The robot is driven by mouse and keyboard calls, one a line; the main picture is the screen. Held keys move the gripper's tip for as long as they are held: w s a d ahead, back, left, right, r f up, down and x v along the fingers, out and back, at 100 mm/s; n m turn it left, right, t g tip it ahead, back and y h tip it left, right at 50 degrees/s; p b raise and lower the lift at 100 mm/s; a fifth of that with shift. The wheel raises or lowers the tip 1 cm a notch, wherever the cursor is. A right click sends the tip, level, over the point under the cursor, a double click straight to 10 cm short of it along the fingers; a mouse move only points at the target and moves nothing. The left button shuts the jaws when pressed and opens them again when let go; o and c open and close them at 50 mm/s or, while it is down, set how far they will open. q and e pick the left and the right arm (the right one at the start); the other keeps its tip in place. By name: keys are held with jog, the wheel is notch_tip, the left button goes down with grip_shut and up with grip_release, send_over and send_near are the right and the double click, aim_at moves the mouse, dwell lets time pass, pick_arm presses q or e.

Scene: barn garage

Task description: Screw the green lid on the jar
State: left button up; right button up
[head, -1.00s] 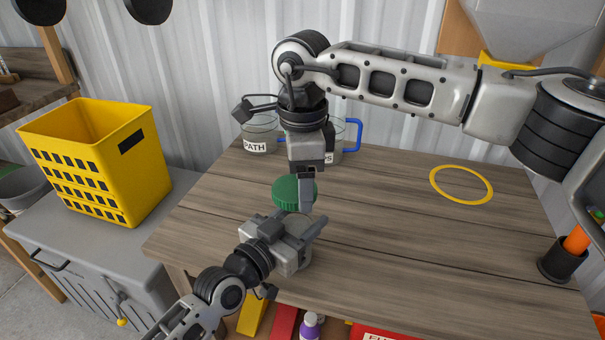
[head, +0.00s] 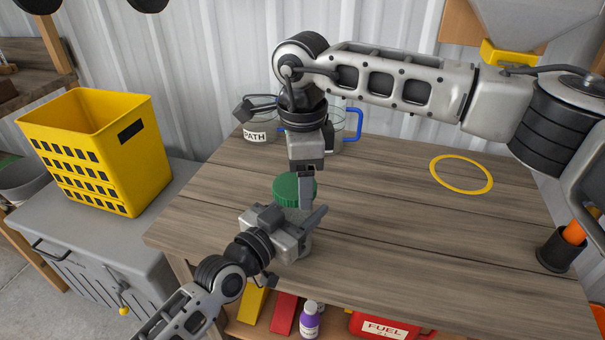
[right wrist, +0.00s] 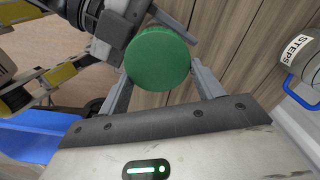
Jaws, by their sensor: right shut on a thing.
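The green lid (head: 290,188) is above the wooden table near its front left part. My right gripper (head: 306,195) reaches down from above and is shut on the lid. In the right wrist view, the round lid (right wrist: 158,57) sits between its two fingers (right wrist: 163,78). My left gripper (head: 297,222) is low, just in front of and below the lid, at the jar's place. The jar is mostly hidden behind the left gripper and lid. I cannot tell how firmly the left fingers hold it, or whether the lid is seated on the rim.
Glass mugs with labels (head: 258,137) and a blue handle (head: 354,122) stand at the table's back. A yellow ring (head: 461,189) lies at right, and a black cup (head: 556,250) stands near the right edge. A yellow crate (head: 150,165) is left, off the table.

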jog(key=shift+f, duration=0.6)
jog(key=m, duration=0.3)
jog(key=shift+s, duration=0.2)
jog(key=o, duration=0.9)
jog(key=shift+o, duration=0.2)
jog(key=shift+r, duration=0.1)
jog(key=shift+r, duration=2.2)
